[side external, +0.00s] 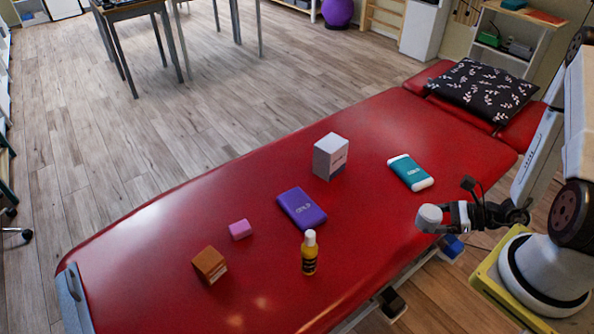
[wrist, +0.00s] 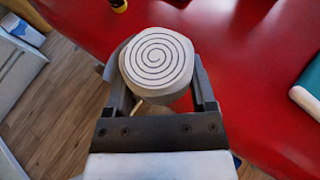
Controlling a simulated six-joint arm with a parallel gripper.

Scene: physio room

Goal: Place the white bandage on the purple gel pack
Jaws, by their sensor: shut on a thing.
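The white bandage is a roll (side external: 429,217) at the tip of my gripper (side external: 445,217). In the wrist view the bandage (wrist: 157,57) shows its spiral end between the two fingers of my gripper (wrist: 160,85), which is shut on it. It is held over the near edge of the red table, apart from the surface. The purple gel pack (side external: 302,208) lies flat on the red table near its middle, to the left of my gripper in the side view. Its top is bare. The gel pack is not seen in the wrist view.
On the red treatment table (side external: 200,220) stand a white box (side external: 330,157) behind the gel pack and a yellow bottle (side external: 309,254) in front. A teal pack (side external: 410,172), a pink block (side external: 240,229), an orange-brown box (side external: 209,265) and a dark pillow (side external: 483,88) also lie there.

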